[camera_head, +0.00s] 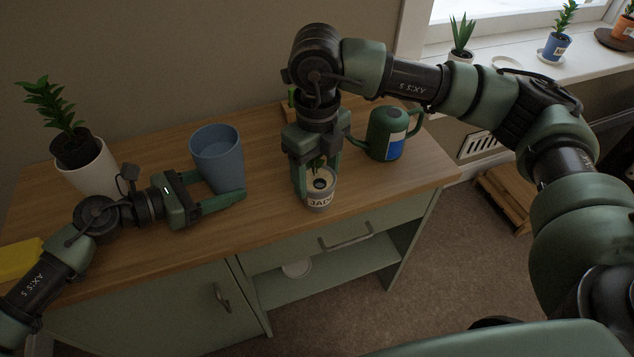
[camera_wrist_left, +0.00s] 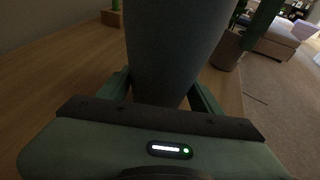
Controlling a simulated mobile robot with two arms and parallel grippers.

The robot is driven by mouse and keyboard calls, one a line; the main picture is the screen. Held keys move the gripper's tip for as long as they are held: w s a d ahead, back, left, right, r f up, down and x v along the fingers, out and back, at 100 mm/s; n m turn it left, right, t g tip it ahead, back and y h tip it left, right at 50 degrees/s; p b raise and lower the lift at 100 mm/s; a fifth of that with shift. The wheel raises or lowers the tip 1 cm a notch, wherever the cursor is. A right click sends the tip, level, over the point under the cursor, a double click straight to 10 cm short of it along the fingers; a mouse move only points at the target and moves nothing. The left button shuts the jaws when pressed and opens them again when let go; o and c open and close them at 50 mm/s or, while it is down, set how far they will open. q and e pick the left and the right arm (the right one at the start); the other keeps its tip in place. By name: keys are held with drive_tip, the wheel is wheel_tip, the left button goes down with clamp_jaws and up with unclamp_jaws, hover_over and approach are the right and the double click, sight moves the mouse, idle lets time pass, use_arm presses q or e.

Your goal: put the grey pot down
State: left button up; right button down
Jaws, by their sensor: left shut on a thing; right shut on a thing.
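The small grey pot (camera_head: 319,200) has a white label reading "JADE" and a small green plant inside. It is upright near the front edge of the wooden counter top; I cannot tell whether its base touches the wood. My right gripper (camera_head: 317,178) is shut on it from above, its fingers on either side. My left gripper (camera_head: 226,186) lies low over the counter, shut on a tall blue pot (camera_head: 217,150), which stands upright. In the left wrist view the blue pot (camera_wrist_left: 175,45) fills the middle between the fingers, and the grey pot (camera_wrist_left: 227,50) shows beyond it.
A green watering can (camera_head: 388,135) stands behind and right of the grey pot. A white pot with a plant (camera_head: 92,170) is at the left, and a yellow thing (camera_head: 20,260) at the left edge. Bare counter (camera_head: 270,190) lies between both grippers. Several pots stand on the windowsill (camera_head: 500,55).

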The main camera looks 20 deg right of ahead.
sight(316, 178)
wheel_tip(316, 178, up, 10)
drive_tip(key=w+a+r, duration=0.4)
drive_tip(key=a+r, duration=0.1)
drive_tip(key=a, duration=0.3)
drive_tip(key=w+a+r, duration=0.5)
drive_tip(key=a+r, duration=0.1)
drive_tip(key=a, duration=0.2)
drive_tip(key=shift+f, duration=5.15)
drive_tip(key=shift+c, duration=1.5)
unclamp_jaws()
drive_tip(key=shift+f, duration=0.15)
